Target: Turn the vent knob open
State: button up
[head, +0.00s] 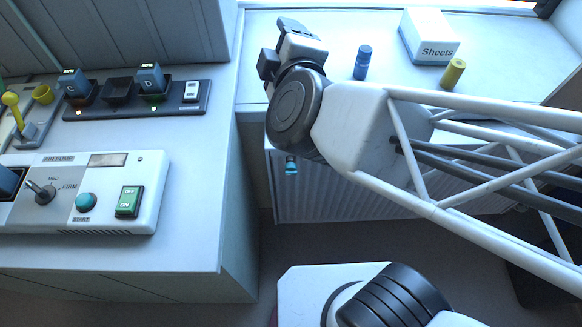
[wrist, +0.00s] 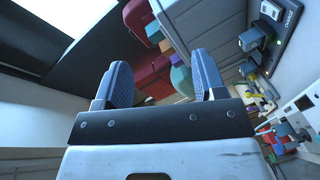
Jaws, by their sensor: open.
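A small teal knob (head: 291,164) shows on the white ribbed panel (head: 340,195) below the counter, just under my wrist. It looks like the vent knob, but my arm partly covers the area around it and I cannot tell its setting. My gripper (head: 283,45) is above the counter's left part, well above and apart from the knob. In the wrist view my gripper (wrist: 160,78) has its two fingers spread with nothing held between them. The knob is not clearly seen in the wrist view.
The air pump panel (head: 140,215) and the charger strip (head: 190,107) are on the left bench. A blue cylinder (head: 362,62), a yellow cylinder (head: 453,73) and the Sheets box (head: 430,38) stand on the back counter. The floor gap before the ribbed panel is open.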

aim_at(291, 169)
notch_tip(291, 169, down, 45)
jog(key=s+d+n+t+h, duration=0.1)
jog(key=s+n+t+h, duration=0.1)
jog(key=h, duration=0.1)
jog(key=shift+s+d+h, duration=0.2)
jog(key=shift+d+h, duration=0.05)
jog(key=shift+h, duration=0.05)
dwell(1.8)
jog(key=shift+w+f, duration=0.1)
jog(key=shift+w, duration=0.05)
jog(key=shift+w, duration=3.75)
jog(key=shift+c, duration=0.3)
